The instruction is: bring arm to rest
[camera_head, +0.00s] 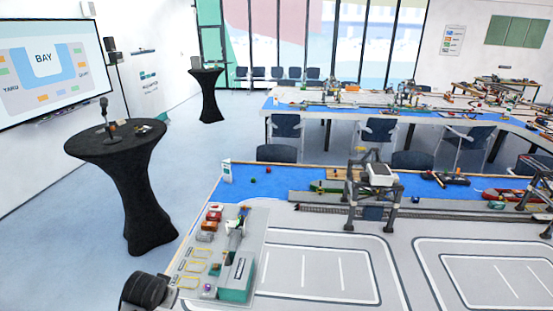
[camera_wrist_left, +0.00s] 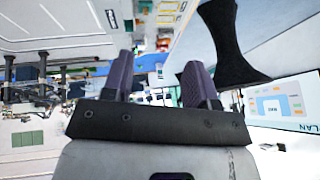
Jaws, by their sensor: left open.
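My left gripper (camera_wrist_left: 158,76) shows in the left wrist view, with its two dark purple fingers spread apart. Nothing is between the fingers, and they touch nothing that I can see. The room appears upside down behind them. In the head view a dark rounded part shows at the bottom left edge, but I cannot make out the gripper's fingers there. My right gripper is in neither view.
A long model-port table (camera_head: 318,238) with a gantry crane (camera_head: 374,180) fills the right. A grey board (camera_head: 226,225) with small coloured parts lies at its left end. A black-draped round table (camera_head: 130,190) stands left. Blue floor between them is clear.

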